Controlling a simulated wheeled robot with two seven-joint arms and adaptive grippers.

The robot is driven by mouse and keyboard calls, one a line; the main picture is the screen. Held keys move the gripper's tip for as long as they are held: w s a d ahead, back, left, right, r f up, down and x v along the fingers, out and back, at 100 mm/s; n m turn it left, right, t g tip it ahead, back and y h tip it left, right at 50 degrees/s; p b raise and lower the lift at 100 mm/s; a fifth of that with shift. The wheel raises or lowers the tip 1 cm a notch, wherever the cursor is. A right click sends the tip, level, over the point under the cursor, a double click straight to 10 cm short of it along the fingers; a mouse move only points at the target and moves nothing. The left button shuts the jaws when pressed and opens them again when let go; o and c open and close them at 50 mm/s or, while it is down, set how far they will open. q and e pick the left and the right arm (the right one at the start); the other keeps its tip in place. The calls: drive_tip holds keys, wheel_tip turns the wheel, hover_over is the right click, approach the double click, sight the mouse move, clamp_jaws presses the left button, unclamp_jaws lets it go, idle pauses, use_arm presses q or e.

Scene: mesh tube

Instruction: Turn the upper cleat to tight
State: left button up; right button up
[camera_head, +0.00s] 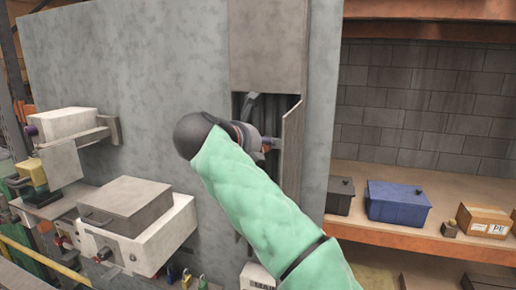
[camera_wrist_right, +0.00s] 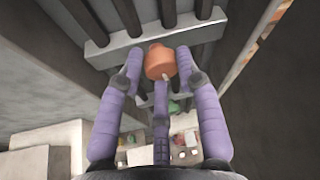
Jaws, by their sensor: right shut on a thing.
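My right gripper (camera_head: 256,122) reaches into a tall narrow recess in the grey wall. In the right wrist view its purple fingers (camera_wrist_right: 159,66) are shut around an orange-brown knob (camera_wrist_right: 160,60), which may be the upper cleat. The knob sits at a pale grey crossbar (camera_wrist_right: 112,52) with dark rods (camera_wrist_right: 168,14) behind it. In the head view my arm and gripper hide the knob, and I cannot tell which way it is turned. My left gripper is not in view.
A hinged door (camera_head: 291,155) stands open at the right of the recess, close to my gripper. White boxes (camera_head: 135,228) stick out from the wall at the left. A shelf (camera_head: 400,238) at the right holds a blue box (camera_head: 397,204) and a cardboard box (camera_head: 486,221).

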drive_tip(key=shift+d+f+m, duration=0.1)
drive_tip(key=shift+f+m, duration=0.05)
drive_tip(key=shift+m, duration=0.35)
drive_tip(key=shift+f+y, duration=0.25)
drive_tip(key=shift+y, duration=0.05)
drive_tip(key=o, duration=1.1)
drive_tip(key=shift+r, duration=0.1)
drive_tip(key=shift+d, duration=0.15)
drive_tip(key=shift+r, duration=0.1)
drive_tip(key=shift+s+a+r, duration=0.1)
drive_tip(key=shift+s+a, duration=0.15)
drive_tip(key=v, duration=1.1)
drive_tip(key=shift+s, duration=0.3)
